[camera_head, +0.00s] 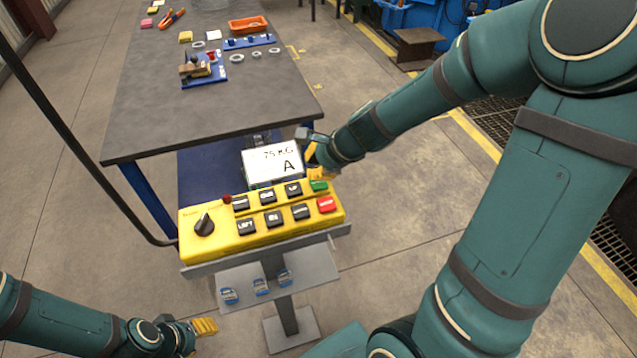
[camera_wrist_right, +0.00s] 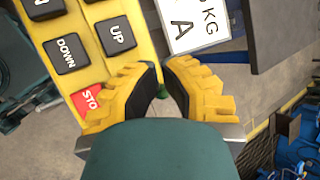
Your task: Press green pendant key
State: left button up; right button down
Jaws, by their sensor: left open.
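The yellow pendant box (camera_head: 258,236) stands on a post, with a dial and several black keys on its top. Its green key (camera_head: 318,185) is at the far right corner, beyond the red STOP key (camera_head: 326,205). My right gripper (camera_head: 318,173) is right at the green key's far edge; I cannot tell whether it touches. In the right wrist view its fingertips (camera_wrist_right: 162,66) are close together with nothing held, and they largely hide the green key. The STOP key (camera_wrist_right: 88,99) shows beside them. My left gripper (camera_head: 203,327) is open and empty, low at the left.
A white card marked "75 KG A" (camera_head: 272,163) stands just behind the pendant. A shelf with blue clips (camera_head: 310,268) is below it. The grey workbench (camera_head: 150,110) behind holds blocks, rings and an orange tray (camera_head: 248,24).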

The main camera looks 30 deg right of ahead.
jog(key=shift+f, duration=0.15)
dwell(1.1)
jog(key=shift+f+b, duration=0.3)
jog(key=shift+b, duration=0.15)
jog(key=shift+f+b, duration=0.45)
dwell(0.6)
jog(key=shift+r, duration=0.1)
jog(key=shift+r+p, duration=0.8)
jog(key=shift+p, duration=0.05)
notch_tip(320, 180, up, 5)
jog(key=p, duration=0.5)
